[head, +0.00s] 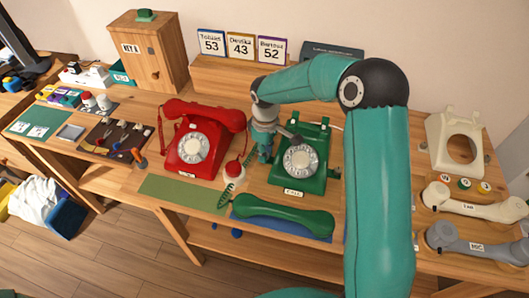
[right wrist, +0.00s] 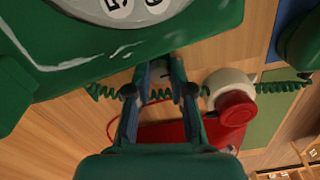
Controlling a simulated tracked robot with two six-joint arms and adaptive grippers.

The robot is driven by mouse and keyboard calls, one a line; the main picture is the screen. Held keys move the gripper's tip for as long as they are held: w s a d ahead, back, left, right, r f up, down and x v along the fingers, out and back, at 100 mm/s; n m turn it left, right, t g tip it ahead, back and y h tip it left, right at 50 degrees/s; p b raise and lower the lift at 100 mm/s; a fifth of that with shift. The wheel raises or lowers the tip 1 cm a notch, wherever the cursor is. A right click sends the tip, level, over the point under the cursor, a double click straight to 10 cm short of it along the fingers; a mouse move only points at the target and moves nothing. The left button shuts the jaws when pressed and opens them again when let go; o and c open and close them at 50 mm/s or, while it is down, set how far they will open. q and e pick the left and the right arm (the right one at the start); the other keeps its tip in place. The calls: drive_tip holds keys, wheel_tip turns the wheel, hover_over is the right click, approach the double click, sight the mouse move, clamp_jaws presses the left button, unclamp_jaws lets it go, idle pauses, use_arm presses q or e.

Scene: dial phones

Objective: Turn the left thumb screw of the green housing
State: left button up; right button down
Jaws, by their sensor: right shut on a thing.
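The green housing (head: 318,180) is a dial phone body with a white dial (head: 300,160), standing right of the red phone. In the right wrist view its green wall (right wrist: 180,45) fills the top. My right gripper (head: 264,158) reaches down at the housing's left side. In the right wrist view its two fingers (right wrist: 162,75) are closed in on a small greyish part, the left thumb screw, just below the housing's edge; the fingers hide most of it. In the head view the screw is hidden behind the gripper. My left gripper is not in view.
A red phone (head: 182,160) stands to the left. A white pot with a red lid (right wrist: 232,98) is close by the fingers, and a green coiled cord (right wrist: 270,88) runs past them. The green handset (head: 285,217) lies on a blue mat in front. A green mat (head: 180,192) is bare.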

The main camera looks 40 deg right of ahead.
drive_tip(key=c, duration=1.3)
unclamp_jaws()
wheel_tip(320, 180, up, 12)
